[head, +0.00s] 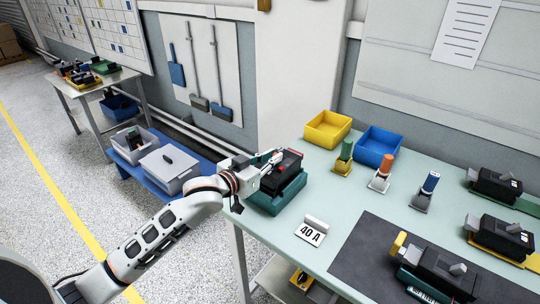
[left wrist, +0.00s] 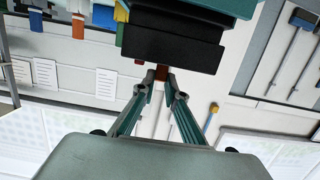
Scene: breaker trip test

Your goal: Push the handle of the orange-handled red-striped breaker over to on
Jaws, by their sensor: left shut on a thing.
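A black breaker (head: 287,167) with red on its top sits in a teal holder (head: 277,200) at the left edge of the table. My left gripper (head: 274,158) reaches it from the left at its upper side. The handle's on or off position cannot be told. My right gripper is not in view.
A 40 A card (head: 311,231) stands in front of the holder. Yellow (head: 327,130) and blue (head: 378,147) bins are behind. Green, orange and blue-topped items stand mid-table. A dark mat (head: 365,262) bears another breaker (head: 447,268); more are at right.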

